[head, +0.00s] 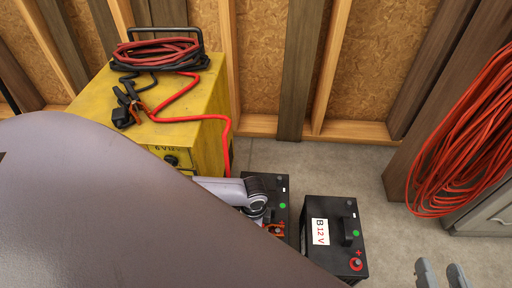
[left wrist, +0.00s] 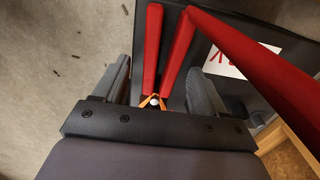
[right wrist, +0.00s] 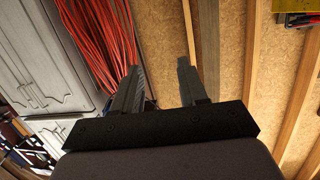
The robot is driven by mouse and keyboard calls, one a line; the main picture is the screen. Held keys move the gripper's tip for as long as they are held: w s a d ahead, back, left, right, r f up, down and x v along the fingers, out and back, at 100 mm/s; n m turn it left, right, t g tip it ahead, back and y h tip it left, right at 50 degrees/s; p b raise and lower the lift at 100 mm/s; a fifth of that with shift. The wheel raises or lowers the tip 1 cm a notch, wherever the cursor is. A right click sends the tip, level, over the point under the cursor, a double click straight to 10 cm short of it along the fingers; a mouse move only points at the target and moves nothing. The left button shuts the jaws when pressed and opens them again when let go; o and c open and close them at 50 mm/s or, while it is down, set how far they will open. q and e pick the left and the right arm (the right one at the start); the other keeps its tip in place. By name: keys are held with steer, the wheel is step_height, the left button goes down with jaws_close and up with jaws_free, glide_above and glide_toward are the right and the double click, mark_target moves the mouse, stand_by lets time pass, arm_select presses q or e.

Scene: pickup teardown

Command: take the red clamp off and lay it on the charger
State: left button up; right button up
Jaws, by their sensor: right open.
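The red clamp (left wrist: 178,55) shows in the left wrist view, its two red handles spread and its orange jaws (left wrist: 155,100) at a small bright post. My left gripper (left wrist: 160,75) is open, with one finger on each side of the clamp and visible gaps. In the head view my left arm hides most of this place. The yellow charger (head: 205,100) stands at the left, with a black clamp (head: 128,108) and coiled cables on top. My right gripper (head: 441,275) is open and empty at the lower right of the head view, also in its wrist view (right wrist: 158,80).
A black battery (head: 283,190) stands partly behind my arm; another, marked B 12V (head: 335,210), stands to its right. A red cable (head: 228,135) runs down the charger's side. A coiled orange-red cord (head: 470,150) hangs at the right. Concrete floor (head: 385,240) is clear beside the batteries.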

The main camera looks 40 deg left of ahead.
arm_select(q)
steer(key=c, duration=1)
steer(key=shift+c, duration=0.2)
